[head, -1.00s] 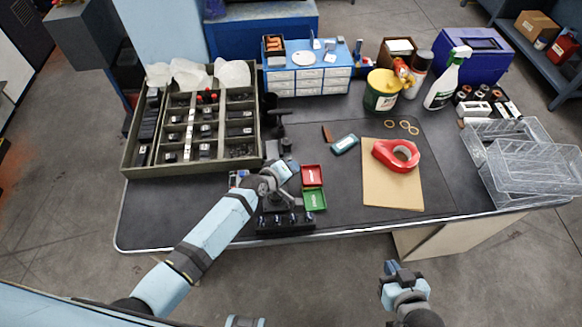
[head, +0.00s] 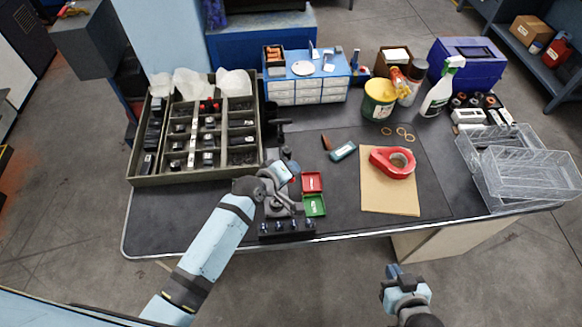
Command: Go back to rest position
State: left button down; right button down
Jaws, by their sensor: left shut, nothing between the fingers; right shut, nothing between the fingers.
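My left gripper (head: 287,171) is over the bench, just above and behind the black fixture with several blue-tipped knobs (head: 286,227) at the front edge. It is beside the red tray (head: 312,183) and looks shut and empty; the arm partly hides what lies below it. My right gripper (head: 394,272) is in front of the bench, over the floor, clear of the bench edge, shut and empty.
Bare floor (head: 340,290) lies in front.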

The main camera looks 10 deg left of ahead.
pick_arm(q)
jog(key=shift+s+r, duration=0.45)
jog(key=shift+r, duration=0.2)
jog(key=s+a+f+m+y, duration=0.2)
jog(key=s+a+m, duration=0.3)
jog(key=s, duration=0.5)
jog(key=s+a+f+m+y, duration=0.1)
jog(key=s+a+f+m, duration=0.2)
jog(key=s, duration=0.8)
jog(key=a+m, duration=0.2)
jog(key=a, duration=0.2)
jog(key=shift+s+a+f+y, duration=0.15)
jog(key=shift+s+y, duration=0.15)
jog(key=shift+y, duration=0.1)
